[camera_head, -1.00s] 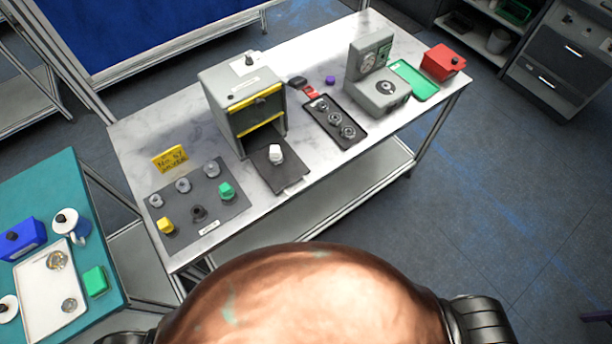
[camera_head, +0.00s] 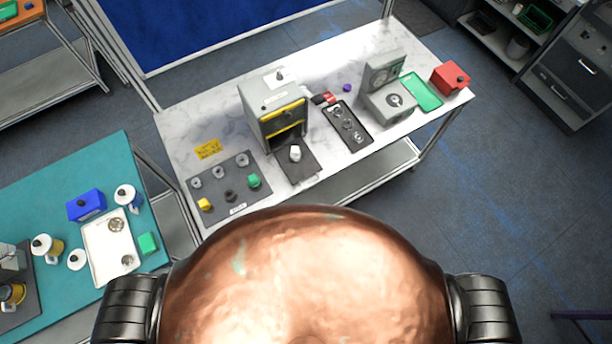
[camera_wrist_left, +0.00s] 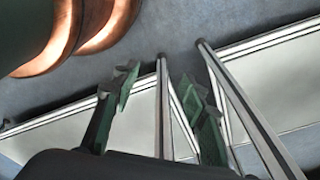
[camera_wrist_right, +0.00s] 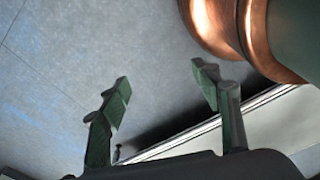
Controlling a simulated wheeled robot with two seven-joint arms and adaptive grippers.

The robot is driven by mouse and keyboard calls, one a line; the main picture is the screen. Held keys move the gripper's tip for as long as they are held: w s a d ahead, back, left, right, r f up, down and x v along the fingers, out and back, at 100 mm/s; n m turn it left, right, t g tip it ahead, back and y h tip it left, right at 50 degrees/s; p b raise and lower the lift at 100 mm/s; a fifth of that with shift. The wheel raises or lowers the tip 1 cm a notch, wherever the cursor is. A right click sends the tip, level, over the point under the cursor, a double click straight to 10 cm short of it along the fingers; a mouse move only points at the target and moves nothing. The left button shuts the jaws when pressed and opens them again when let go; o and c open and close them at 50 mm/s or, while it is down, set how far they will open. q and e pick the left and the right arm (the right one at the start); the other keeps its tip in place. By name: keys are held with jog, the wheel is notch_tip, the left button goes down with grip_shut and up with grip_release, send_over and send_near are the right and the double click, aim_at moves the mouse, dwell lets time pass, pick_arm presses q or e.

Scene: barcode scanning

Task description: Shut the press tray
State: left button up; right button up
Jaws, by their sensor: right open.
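The press (camera_head: 272,108) is a grey box with yellow bars on the marble-topped table. Its dark tray (camera_head: 299,168) sticks out of the front opening toward me, with a small white and grey piece (camera_head: 295,153) standing on it. My left gripper (camera_wrist_left: 160,95) shows only in the left wrist view, its green fingers apart and empty above table legs and the floor. My right gripper (camera_wrist_right: 163,95) shows only in the right wrist view, open and empty over the floor and a shelf edge. Neither gripper is near the tray.
A grey mat (camera_head: 224,187) with several knobs lies left of the press, by a yellow sign (camera_head: 207,149). To its right are a black parts tray (camera_head: 347,126), a grey scanner-like device (camera_head: 388,88), a green tray (camera_head: 421,92) and a red box (camera_head: 450,77). A teal table (camera_head: 70,160) stands left.

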pick_arm(q)
jog(key=shift+s+f, duration=0.2)
jog(key=shift+s, duration=0.9)
pick_arm(e)
jog(key=shift+f, duration=0.1)
jog(key=shift+c, duration=0.4)
